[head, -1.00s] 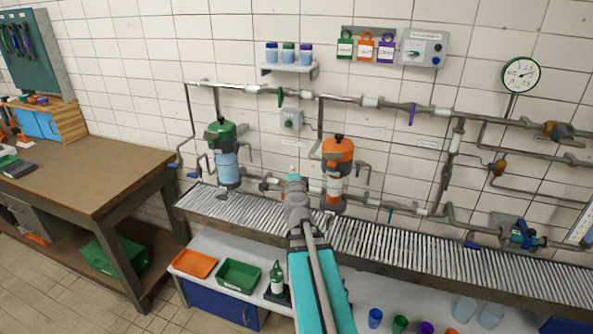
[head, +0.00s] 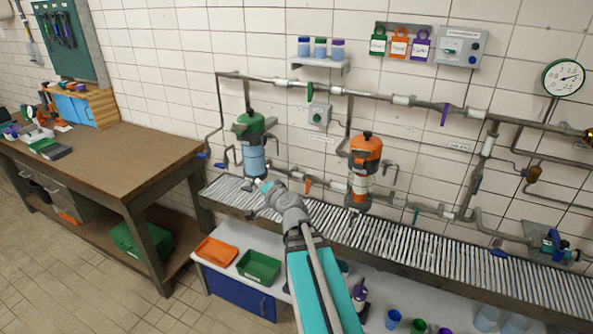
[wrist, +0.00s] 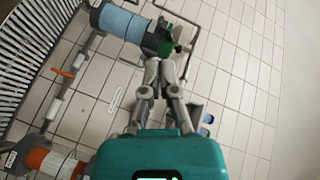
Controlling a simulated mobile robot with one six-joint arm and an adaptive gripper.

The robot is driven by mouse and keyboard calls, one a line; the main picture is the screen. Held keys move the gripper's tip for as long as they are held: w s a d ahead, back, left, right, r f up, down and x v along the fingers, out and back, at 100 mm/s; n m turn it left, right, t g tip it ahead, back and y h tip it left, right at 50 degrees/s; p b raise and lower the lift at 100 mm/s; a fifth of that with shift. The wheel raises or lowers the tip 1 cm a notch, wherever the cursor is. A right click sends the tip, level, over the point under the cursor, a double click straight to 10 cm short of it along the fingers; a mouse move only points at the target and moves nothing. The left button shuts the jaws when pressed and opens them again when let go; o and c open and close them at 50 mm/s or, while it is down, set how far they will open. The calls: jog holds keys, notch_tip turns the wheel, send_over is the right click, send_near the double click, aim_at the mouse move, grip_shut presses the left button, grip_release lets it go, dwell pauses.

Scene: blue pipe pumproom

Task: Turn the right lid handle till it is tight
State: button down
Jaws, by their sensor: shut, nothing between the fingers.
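The right housing has an orange lid (head: 366,147) with a black knob (head: 367,134) on top. It stands upright on the wall pipes above the grating. The left housing has a green lid (head: 249,124) and a blue body (head: 253,160). In the head view my gripper (head: 262,184) is small, low and just right of the blue body, well left of the orange lid. In the wrist view my gripper (wrist: 160,66) is shut and empty, its tips near the green lid (wrist: 164,40) in the picture; contact cannot be told. The orange housing (wrist: 52,163) shows at the lower left there, partly cut off.
A slatted grating (head: 330,222) runs below the pipes. Pipes and a green valve handle (head: 309,89) are on the tiled wall. A wooden workbench (head: 110,160) stands at the left. Orange (head: 216,251) and green trays (head: 259,267) lie on the lower shelf.

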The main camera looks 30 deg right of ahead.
jog(key=s+a+f+n+g+y, duration=0.2)
jog(key=a+f+n+g, duration=0.15)
jog(key=a, duration=0.35)
jog(key=s+a+f+n+g+y, duration=0.25)
jog(key=a+f+n, duration=0.2)
jog(key=a, duration=0.25)
jog(key=s+a+f+n+g+h, duration=0.2)
jog(key=s+f+g, duration=0.1)
jog(key=s+g, duration=0.2)
jog(key=s+a+f+n+g+h, duration=0.2)
jog(key=s+f+n+g, duration=0.1)
jog(key=s, duration=0.4)
jog(key=shift+s+a+f+g, duration=0.15)
jog(key=shift+a+f+g, duration=0.15)
jog(key=shift+f+g, duration=0.55)
jog(key=shift+d+r+h, duration=0.1)
jog(key=shift+r+h, duration=0.15)
